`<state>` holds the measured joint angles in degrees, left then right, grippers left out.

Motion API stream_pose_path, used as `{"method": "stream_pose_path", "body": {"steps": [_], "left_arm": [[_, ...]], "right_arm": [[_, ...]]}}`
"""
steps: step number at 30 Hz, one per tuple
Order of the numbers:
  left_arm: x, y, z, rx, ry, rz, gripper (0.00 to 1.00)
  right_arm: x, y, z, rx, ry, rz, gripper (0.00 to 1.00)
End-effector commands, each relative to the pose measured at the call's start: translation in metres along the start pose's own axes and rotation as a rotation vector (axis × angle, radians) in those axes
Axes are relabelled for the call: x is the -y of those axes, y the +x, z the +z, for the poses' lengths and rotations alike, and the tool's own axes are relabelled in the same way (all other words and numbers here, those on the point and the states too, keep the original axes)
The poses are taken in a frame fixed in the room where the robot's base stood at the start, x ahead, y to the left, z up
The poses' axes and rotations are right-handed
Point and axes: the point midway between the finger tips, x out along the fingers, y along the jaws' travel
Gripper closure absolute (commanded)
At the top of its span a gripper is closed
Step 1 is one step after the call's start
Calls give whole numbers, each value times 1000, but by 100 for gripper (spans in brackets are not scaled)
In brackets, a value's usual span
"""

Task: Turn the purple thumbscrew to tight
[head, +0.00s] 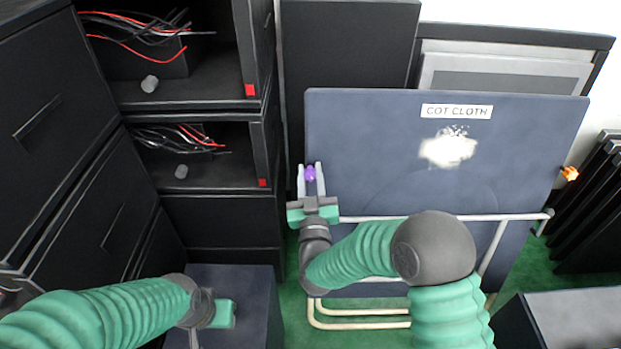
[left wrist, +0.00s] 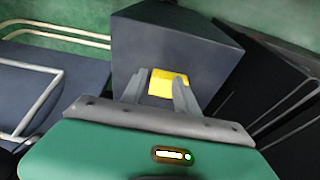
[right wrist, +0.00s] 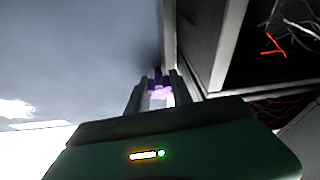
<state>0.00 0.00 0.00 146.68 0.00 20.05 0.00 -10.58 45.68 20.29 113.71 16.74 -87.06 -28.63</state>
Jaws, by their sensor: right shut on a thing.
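The purple thumbscrew (head: 310,174) sits at the left edge of the dark blue-grey panel (head: 400,150) labelled "COT CLOTH". My right gripper (head: 311,172) is at that edge with one finger on each side of the thumbscrew, shut on it. In the right wrist view the thumbscrew (right wrist: 160,88) shows between the fingertips, partly hidden by them. My left gripper (head: 224,314) is low at the left, away from the panel. In the left wrist view its fingers (left wrist: 158,90) stand apart, with a yellow patch (left wrist: 161,82) on a dark box beyond them.
An orange knob (head: 570,173) is at the panel's right edge. A pale rail (head: 500,216) crosses the panel's lower part. Black cabinets (head: 200,145) with loose wires stand close on the left. A dark box (head: 255,290) stands below, by my left gripper. Green floor shows around the panel's base.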

Motion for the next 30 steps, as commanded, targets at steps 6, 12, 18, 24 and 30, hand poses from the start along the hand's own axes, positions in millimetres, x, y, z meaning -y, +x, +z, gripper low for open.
{"method": "stream_pose_path", "body": {"steps": [6,12,18,24,30], "left_arm": [[0,7,2,0,0,0,64],[0,8,2,0,0,0,64],[0,8,2,0,0,0,64],[0,8,2,0,0,0,64],[0,8,2,0,0,0,64]], "right_arm": [[4,-3,6,13,183,83,100],[4,-3,6,14,342,160,100],[4,-2,5,14,471,224,100],[4,-2,5,15,556,266,100],[4,-2,5,15,598,287,100]]}}
